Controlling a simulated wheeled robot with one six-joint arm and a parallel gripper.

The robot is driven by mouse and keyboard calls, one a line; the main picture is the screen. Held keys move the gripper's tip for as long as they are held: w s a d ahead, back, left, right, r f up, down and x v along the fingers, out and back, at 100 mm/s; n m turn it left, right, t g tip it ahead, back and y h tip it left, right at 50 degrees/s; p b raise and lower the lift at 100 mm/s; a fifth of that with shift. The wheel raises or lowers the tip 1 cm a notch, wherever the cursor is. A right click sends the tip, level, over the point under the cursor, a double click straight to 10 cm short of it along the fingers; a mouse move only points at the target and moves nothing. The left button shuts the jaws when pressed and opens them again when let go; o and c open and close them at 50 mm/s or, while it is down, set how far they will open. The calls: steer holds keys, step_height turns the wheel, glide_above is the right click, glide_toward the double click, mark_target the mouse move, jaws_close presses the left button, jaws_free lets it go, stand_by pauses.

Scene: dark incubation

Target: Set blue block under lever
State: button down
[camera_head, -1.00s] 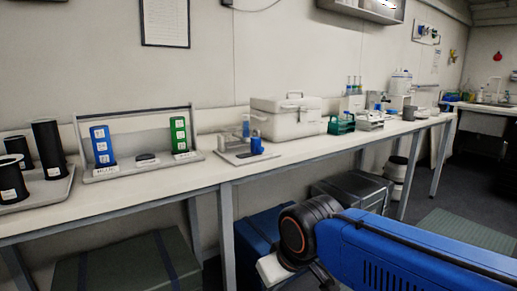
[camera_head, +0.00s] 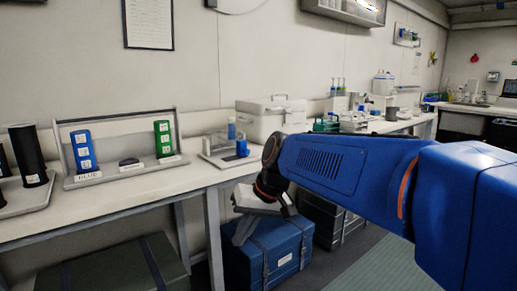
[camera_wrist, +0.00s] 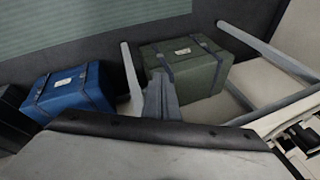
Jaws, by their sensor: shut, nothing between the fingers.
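A tall blue block (camera_head: 83,150) with white labels stands at the left of a grey rack on the bench, behind a tag reading BLUE. A smaller blue piece (camera_head: 242,148) sits on a flat grey plate (camera_head: 215,160) further right; I cannot make out a lever there. My gripper (camera_head: 243,232) hangs in front of the bench edge, low and right of the tall blue block, apart from it. It is shut and empty. In the wrist view its grey fingers (camera_wrist: 161,97) point over cases on the floor; neither blue piece shows there.
Black cylinders (camera_head: 33,155) stand at the left. A white box (camera_head: 270,120) is behind the plate. A blue case (camera_head: 268,257) and a green case (camera_head: 105,268) lie below the bench.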

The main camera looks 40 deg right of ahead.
steer(key=w+d+r+m+t+y, duration=0.3)
steer(key=w+d+r, duration=0.7)
steer(key=w+d, duration=0.45)
steer(key=w+d+r+t, duration=0.2)
steer(key=d+r, duration=0.1)
steer(key=d, duration=0.6)
steer(key=w+d+r+m+t+y, duration=0.1)
steer(key=w+d+r+t, duration=0.1)
steer(key=d, duration=0.8)
step_height(320, 180, up, 2)
steer(key=shift+w+r+t+y, duration=0.1)
steer(key=shift+w+t+y, duration=0.2)
steer(key=shift+w+t, duration=0.15)
steer(key=shift+a, duration=0.1)
glide_toward(243, 149)
steer(key=w+d, duration=0.2)
steer(key=d, duration=0.1)
steer(key=a, duration=0.2)
steer(key=a+f, duration=0.1)
steer(key=shift+w, duration=0.35)
steer(key=shift+w+a+f, duration=0.1)
steer(key=shift+a+f, duration=0.3)
steer(key=shift+a, duration=0.15)
